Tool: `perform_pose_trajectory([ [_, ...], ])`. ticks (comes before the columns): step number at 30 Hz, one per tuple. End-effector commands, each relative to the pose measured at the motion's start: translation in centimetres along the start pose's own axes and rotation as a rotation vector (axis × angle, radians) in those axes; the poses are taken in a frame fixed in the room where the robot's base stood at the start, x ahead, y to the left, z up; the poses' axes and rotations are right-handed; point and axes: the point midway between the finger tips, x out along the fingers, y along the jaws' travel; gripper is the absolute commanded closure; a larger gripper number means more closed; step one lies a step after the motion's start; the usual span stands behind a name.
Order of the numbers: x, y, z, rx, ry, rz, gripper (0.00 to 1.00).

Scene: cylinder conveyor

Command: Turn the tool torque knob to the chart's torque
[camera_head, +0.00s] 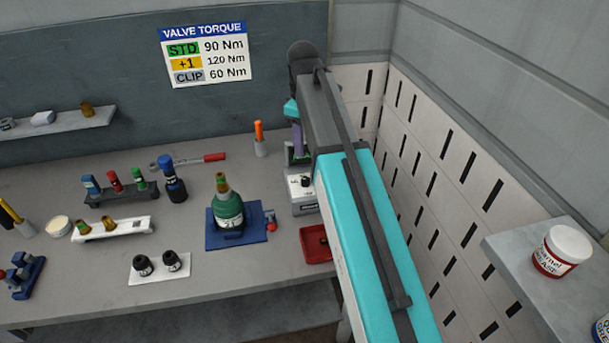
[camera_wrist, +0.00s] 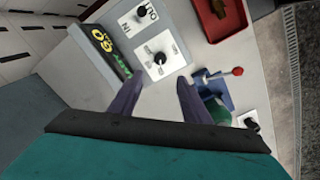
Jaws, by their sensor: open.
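The valve torque chart (camera_head: 205,55) on the back wall reads STD 90 Nm, +1 120 Nm and CLIP 60 Nm. A white control unit (camera_head: 304,204) stands on the bench at my gripper. In the wrist view, it has a dark display (camera_wrist: 103,50) with yellow and green characters, turned and too blurred to read surely. A black knob (camera_wrist: 159,58) sits on the panel by the display. My gripper (camera_wrist: 161,77) is open, its two purple fingers pointing at this knob, which shows between and just beyond the tips. I cannot tell if they touch it.
A second black knob (camera_wrist: 141,15) sits farther along the unit. A red tray (camera_head: 316,243) and a green cylinder (camera_head: 229,206) in a blue clamp stand close by. Several small bottles and racks fill the bench's left. A slotted white wall (camera_head: 440,180) is on the right.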

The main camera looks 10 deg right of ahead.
Motion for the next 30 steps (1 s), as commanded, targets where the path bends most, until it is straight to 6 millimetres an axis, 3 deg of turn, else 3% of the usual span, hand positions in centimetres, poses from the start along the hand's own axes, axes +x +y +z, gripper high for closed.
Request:
perform_pose_trajectory([
  [30,8.6,-0.2,-0.1,-0.002,-0.001,-0.001,0.57],
])
